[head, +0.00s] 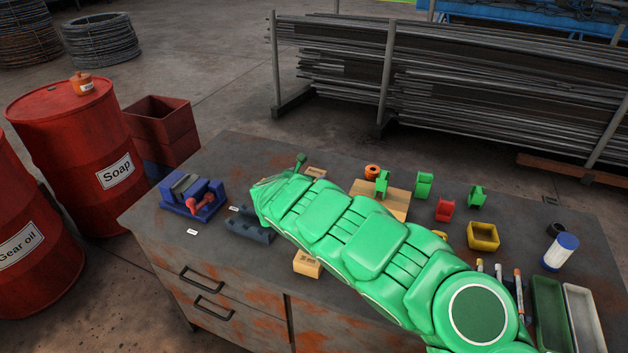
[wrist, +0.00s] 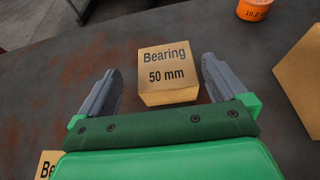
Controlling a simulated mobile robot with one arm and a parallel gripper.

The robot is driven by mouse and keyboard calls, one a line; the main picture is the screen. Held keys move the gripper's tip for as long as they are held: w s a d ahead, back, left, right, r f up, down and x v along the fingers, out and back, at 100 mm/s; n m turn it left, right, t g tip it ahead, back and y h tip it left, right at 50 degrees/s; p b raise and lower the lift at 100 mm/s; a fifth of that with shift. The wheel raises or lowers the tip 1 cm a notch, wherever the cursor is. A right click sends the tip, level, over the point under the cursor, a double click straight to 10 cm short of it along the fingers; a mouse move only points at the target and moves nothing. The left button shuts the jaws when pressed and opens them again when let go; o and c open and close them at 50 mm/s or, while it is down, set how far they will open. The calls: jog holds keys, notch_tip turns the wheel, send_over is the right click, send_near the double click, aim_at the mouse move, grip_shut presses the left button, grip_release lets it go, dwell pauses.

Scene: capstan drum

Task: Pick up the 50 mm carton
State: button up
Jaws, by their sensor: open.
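The 50 mm carton (wrist: 168,88) is a small tan box marked "Bearing 50 mm". In the wrist view it lies between the two grey fingers of my gripper (wrist: 161,68), with a gap on each side, wider on the left. My gripper is open and holds nothing. In the head view the carton (head: 315,172) shows just beyond my green gripper (head: 285,178), partly hidden by it. I cannot tell exactly how high the fingers are above the bench.
Another carton (head: 307,264) lies at the bench's near side; its corner shows in the wrist view (wrist: 46,166). A larger tan block (head: 388,200) and an orange round item (head: 372,171) stand to the right. A blue vise (head: 192,196) is left. The bench (head: 250,150) is clear beyond the carton.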

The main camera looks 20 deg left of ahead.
aim_at(316, 174)
jog(key=shift+w+d+f, duration=0.1)
jog(key=shift+w+f, duration=0.1)
jog(key=shift+w, duration=0.3)
jog(key=shift+w+d+f, duration=0.2)
jog(key=shift+w+f, duration=0.2)
jog(key=shift+w, duration=0.1)
jog(key=shift+w+d+f, duration=0.15)
jog(key=shift+w+f, duration=0.25)
jog(key=shift+w, duration=0.1)
jog(key=shift+x, duration=1.15)
jog(key=shift+c, duration=0.5)
jog(key=shift+r, duration=0.1)
jog(key=c, duration=1.1)
